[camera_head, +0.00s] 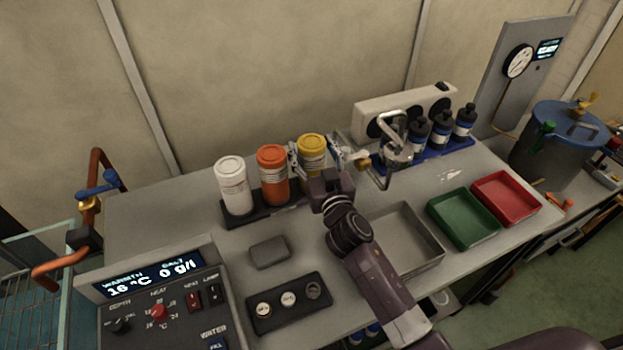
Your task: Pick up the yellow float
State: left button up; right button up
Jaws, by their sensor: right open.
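The yellow float (313,143) is a yellow-capped, labelled cylinder. It stands upright at the right end of a dark rack (240,218) on the grey bench. My right gripper (318,157) is at it, with one finger on its left side and one on its right. The jaws are open, and I cannot tell whether either finger touches it. The gripper body hides the float's lower part. My left gripper is not in view.
An orange float (273,174) stands close on the left, with a white float (233,185) beyond it. A metal tap-like fitting (393,148) is close on the right. Green (463,218) and red (506,198) trays lie farther right. A grey tray (418,238) is beside my forearm.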

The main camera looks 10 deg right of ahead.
grip_shut()
dwell(0.4)
jog(key=shift+r, duration=0.15)
